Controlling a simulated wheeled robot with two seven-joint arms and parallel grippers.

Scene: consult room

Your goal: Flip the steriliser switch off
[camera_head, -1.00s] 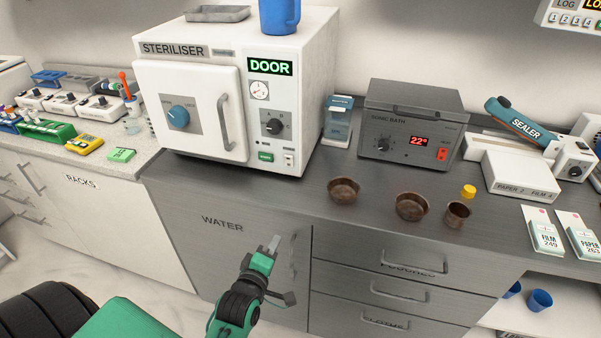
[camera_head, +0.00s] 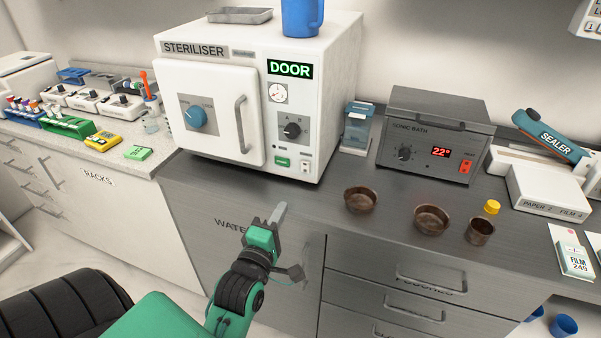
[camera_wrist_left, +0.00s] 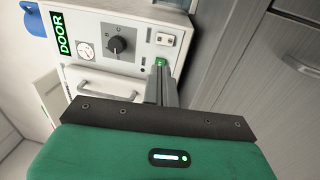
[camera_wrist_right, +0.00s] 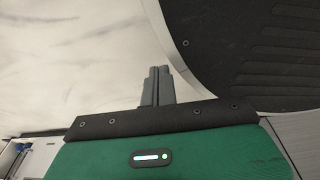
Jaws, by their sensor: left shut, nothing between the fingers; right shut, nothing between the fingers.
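The white steriliser (camera_head: 335,85) stands on the counter with its door closed and a lit green DOOR sign. A small pale switch (camera_head: 305,167) sits at the lower right of its front, right of a green label (camera_head: 282,161). The switch also shows in the left wrist view (camera_wrist_left: 165,38); I cannot tell which way it is set. My left gripper (camera_head: 279,212) is shut and empty, in front of the counter edge, below and apart from the switch. My right gripper (camera_wrist_right: 157,85) is shut and empty; it shows only in the right wrist view, away from the steriliser.
A blue mug (camera_head: 302,18) and a metal tray (camera_head: 240,15) lie on top of the steriliser. A blue dispenser (camera_head: 357,128), sonic bath (camera_head: 436,140) and brown bowls (camera_head: 361,200) stand to the right. Racks and a green block (camera_head: 138,153) are at left.

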